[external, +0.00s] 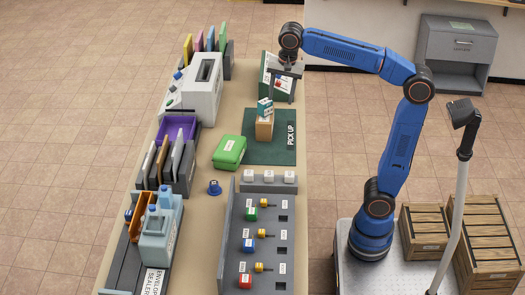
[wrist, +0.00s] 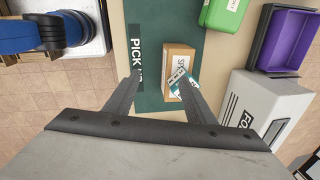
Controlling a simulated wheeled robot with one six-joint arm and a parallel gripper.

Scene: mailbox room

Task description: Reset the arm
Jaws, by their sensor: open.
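My blue arm reaches from its base over the table. My gripper (external: 283,85) hangs over the far end of the dark green mat in the external view, by a small upright board with papers. In the wrist view my gripper (wrist: 160,75) has its two fingers spread apart, with nothing held. A brown box (external: 264,130) stands on the green PICK UP mat (external: 270,154) with a small teal-and-white packet (external: 265,107) on or against it. In the wrist view the box (wrist: 178,60) and packet (wrist: 177,79) show beyond and between the fingers, apart from them.
A green case (external: 229,152) lies left of the mat, with a purple tray (external: 176,130) and a white machine (external: 202,88) farther left. A grey panel (external: 261,235) with coloured plugs is nearer. Wooden crates (external: 424,230) stand right of my base.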

